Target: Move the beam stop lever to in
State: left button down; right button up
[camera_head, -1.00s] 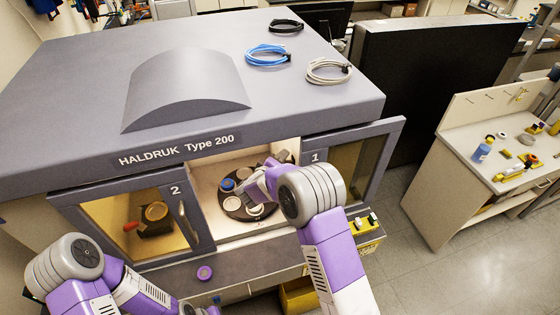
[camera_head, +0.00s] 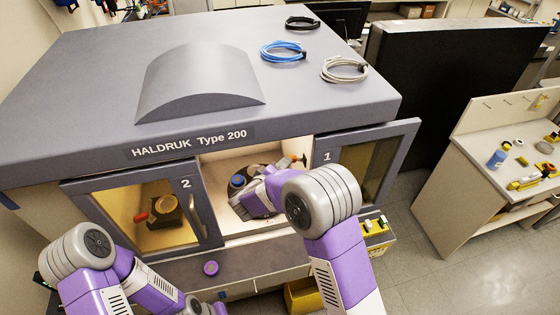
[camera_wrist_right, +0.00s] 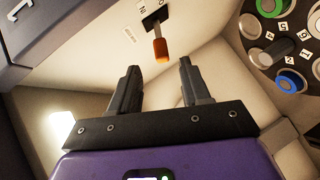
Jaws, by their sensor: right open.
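The beam stop lever (camera_wrist_right: 160,49) has an orange tip and a short metal stem. It comes out of a dark slotted plate (camera_wrist_right: 154,18) on the pale inner wall, in the right wrist view. Letters beside the plate are too small to read surely. The lever's orange tip also shows in the head view (camera_head: 294,158), at the right of the lit chamber. My right gripper (camera_wrist_right: 158,67) is open and empty. Its fingers point toward the lever, the tip lying between their lines just ahead. My left arm shows at lower left in the head view; its gripper is out of frame.
A round dark carousel (camera_wrist_right: 285,45) with coloured rings lies right of the fingers in the wrist view. Door 1 (camera_head: 372,165) stands at the chamber's right, door 2 (camera_head: 150,215) at its left. A red-orange knob (camera_head: 140,217) shows behind door 2's window.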

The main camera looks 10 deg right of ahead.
jog(key=s+f+m+g+y, duration=0.2)
jog(key=s+f+y, duration=0.25)
jog(key=f, duration=0.65)
jog(key=s+f+m+g+y, duration=0.15)
jog(key=s+f+y, duration=0.35)
jog(key=f, duration=0.6)
jog(key=s+a+f+m+g+y, duration=0.1)
jog(key=s+a+f+m+g, duration=0.1)
jog(key=s, duration=0.5)
jog(key=s+a+f+m+g+y, duration=0.1)
jog(key=s+a+f+g+y, duration=0.1)
jog(key=s, duration=0.5)
jog(key=s+a+f+m+g+y, duration=0.1)
jog(key=s+a+f+m+g, duration=0.15)
jog(key=s, duration=0.45)
notch_tip(320, 180, down, 18)
jog(key=s+b, duration=0.1)
jog(key=b, duration=1.6)
jog(key=shift+r+n+b, duration=0.25)
jog(key=shift+n+b, duration=0.05)
jog(key=shift+b, duration=0.05)
jog(key=shift+s+d, duration=0.1)
jog(key=shift+s, duration=0.05)
